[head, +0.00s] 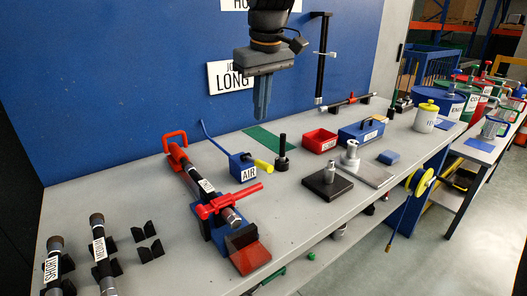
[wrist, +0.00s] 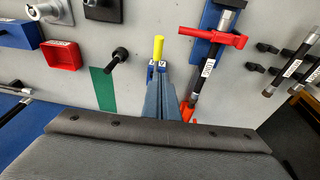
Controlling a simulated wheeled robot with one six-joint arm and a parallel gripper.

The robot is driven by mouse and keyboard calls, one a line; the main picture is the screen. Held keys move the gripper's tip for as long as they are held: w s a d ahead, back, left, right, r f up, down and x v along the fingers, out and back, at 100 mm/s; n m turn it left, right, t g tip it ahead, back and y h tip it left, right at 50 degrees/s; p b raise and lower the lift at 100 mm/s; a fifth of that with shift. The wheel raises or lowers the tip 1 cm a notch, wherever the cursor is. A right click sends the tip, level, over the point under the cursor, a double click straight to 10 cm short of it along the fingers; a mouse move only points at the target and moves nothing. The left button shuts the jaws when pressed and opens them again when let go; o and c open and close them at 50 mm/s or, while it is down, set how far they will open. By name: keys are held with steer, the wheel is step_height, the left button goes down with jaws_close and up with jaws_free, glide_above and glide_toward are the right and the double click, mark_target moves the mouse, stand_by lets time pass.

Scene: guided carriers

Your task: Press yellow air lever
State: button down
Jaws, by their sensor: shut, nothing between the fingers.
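The yellow air lever (head: 262,166) sticks out to the right from a blue block labelled AIR (head: 241,170) on the grey bench. A blue hose rises from behind the block. The lever also shows in the wrist view (wrist: 158,46), just beyond my fingertips in the picture. My gripper (head: 261,117) is shut and empty, pointing down. In the head view it hangs above the bench, higher in the picture than the lever. In the wrist view my fingers (wrist: 162,80) cover most of the blue block. I see no contact with the lever.
A black peg on a round base (head: 282,152) stands right beside the lever. A red-handled clamp fixture (head: 223,205) lies to the left front. A red bin (head: 320,141), a blue toolbox (head: 361,132) and a dark plate with a metal post (head: 328,182) stand to the right.

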steer(key=p, duration=0.4)
glide_above(261, 163)
steer(key=f, duration=1.2)
steer(key=shift+s+d, duration=0.1)
steer(key=shift+s, duration=0.3)
steer(key=shift+d+f, duration=0.15)
steer(key=shift+f, duration=0.55)
